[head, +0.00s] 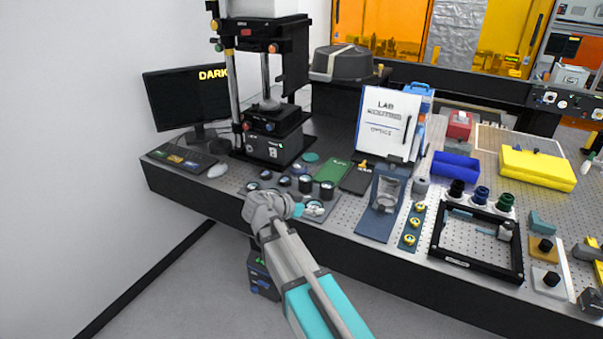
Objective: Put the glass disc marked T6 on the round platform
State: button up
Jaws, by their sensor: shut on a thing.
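My gripper (314,208) is small and partly hidden by my wrist, low over the front edge of the bench. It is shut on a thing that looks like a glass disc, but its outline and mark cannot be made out. Several dark round discs in mounts stand just behind it, among them one disc (305,184) and another disc (327,190). No T6 mark is readable on any of them. The round platform (269,104) is a small pale stage inside the black instrument at the back left, well apart from my gripper. Nothing is clearly visible on it.
The black instrument (273,145) has upright posts and an overhanging head around the platform. A standing lab sign (385,125) and a black frame (478,270) are to the right.

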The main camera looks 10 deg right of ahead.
aim_at(312, 205)
notch_tip(312, 205, up, 13)
jog(key=p, duration=1.3)
jog(key=shift+w, duration=0.15)
